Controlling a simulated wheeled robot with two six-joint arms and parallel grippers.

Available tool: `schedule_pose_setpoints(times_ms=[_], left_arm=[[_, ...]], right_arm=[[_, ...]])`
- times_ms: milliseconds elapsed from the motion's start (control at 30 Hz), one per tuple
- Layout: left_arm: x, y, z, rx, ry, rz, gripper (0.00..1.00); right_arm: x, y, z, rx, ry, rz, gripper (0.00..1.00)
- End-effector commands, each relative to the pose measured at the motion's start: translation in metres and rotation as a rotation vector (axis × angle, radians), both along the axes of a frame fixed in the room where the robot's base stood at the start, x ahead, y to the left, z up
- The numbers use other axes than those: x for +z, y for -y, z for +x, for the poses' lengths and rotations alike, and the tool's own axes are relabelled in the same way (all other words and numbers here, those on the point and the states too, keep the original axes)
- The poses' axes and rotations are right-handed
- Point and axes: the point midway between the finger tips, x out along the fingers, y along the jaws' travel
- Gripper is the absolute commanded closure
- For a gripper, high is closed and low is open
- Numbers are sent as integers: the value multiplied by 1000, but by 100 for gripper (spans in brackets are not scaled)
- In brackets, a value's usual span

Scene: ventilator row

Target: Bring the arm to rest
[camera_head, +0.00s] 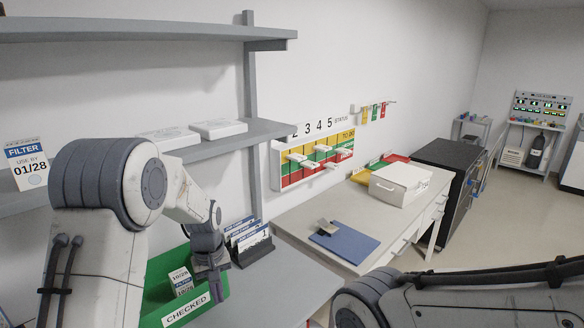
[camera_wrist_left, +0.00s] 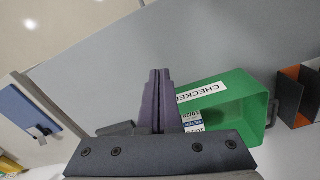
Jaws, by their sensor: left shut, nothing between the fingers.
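My left arm comes in from the left in the head view, and its gripper (camera_head: 214,284) points down at the right side of the green CHECKED bin (camera_head: 158,268). In the left wrist view the fingers (camera_wrist_left: 158,78) are pressed together with nothing between them, and the green bin (camera_wrist_left: 245,110) lies just right of them. A filter box (camera_head: 181,281) with a date label stands in the bin; it is partly hidden behind the fingers in the left wrist view (camera_wrist_left: 192,122). My right arm crosses the lower right of the head view; its gripper is out of sight.
A card holder (camera_head: 250,243) stands right beside the bin. A blue clipboard (camera_head: 343,242) and a white case (camera_head: 399,184) lie on the counter to the right. Shelves (camera_head: 215,139) hang above, with a filter box (camera_head: 27,165) at left. The floor (camera_head: 480,235) at right is clear.

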Motion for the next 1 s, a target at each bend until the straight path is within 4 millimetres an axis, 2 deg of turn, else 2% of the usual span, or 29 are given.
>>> schedule_pose_setpoints(times_ms=[33,100,167,200,333,400,500,600,700,1000], left_arm=[[21,34,-18,-111,11,-3,100],[43,72,-50,-265,17,-10,100],[59,100,-81,-395,23,-16,100],[68,115,-104,-481,27,-21,100],[88,148,-178,-755,37,-35,100],[93,156,-214,-882,43,-43,100],[95,158,-254,-1024,47,-52,100],[94,156,-278,-1116,49,-58,100],[93,155,-289,-1159,49,-60,100],[93,155,-290,-1163,49,-60,100]], right_arm=[[0,0,0,0,0,0,100],[0,0,0,0,0,0,100],[0,0,0,0,0,0,100],[0,0,0,0,0,0,100],[0,0,0,0,0,0,100],[0,0,0,0,0,0,100],[0,0,0,0,0,0,100],[0,0,0,0,0,0,100],[0,0,0,0,0,0,100],[0,0,0,0,0,0,100]])
